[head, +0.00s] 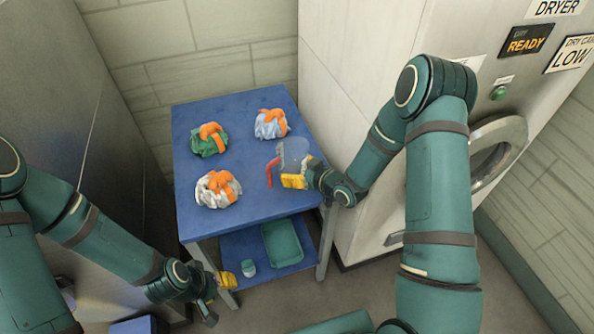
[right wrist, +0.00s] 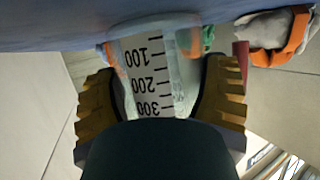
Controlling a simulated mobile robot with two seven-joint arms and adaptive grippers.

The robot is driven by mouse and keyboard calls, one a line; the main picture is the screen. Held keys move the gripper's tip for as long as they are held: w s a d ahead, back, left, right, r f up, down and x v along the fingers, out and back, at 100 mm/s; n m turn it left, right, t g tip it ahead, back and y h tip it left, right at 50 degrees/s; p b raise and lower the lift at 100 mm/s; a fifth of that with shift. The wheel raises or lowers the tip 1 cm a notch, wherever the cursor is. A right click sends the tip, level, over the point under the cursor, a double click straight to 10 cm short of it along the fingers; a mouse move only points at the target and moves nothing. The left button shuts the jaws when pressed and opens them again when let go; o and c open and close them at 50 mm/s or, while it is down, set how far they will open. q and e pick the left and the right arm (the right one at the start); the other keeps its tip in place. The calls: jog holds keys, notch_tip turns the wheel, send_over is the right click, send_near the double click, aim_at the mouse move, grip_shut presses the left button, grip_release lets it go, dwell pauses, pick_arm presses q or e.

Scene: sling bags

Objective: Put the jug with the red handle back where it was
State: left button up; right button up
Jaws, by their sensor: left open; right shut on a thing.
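The clear jug (head: 294,153) with the red handle (head: 270,172) is at the right side of the blue table's top. My right gripper (head: 296,180) is shut on the jug from the right. In the right wrist view the jug (right wrist: 150,72) stands between my two yellow fingers, with its 100, 200 and 300 marks showing upside down. I cannot tell whether its base touches the table. My left gripper (head: 219,296) is open and empty, low by the table's front left leg.
Three bundles with orange straps, green (head: 206,145), light blue (head: 268,128) and white-grey (head: 213,194), lie on the blue table (head: 260,205). The dryer (head: 430,30) stands close on the right.

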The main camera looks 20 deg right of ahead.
jog(key=shift+r, duration=0.1)
jog(key=shift+f, duration=0.2)
jog(key=o, duration=1.2)
jog(key=shift+r, duration=0.2)
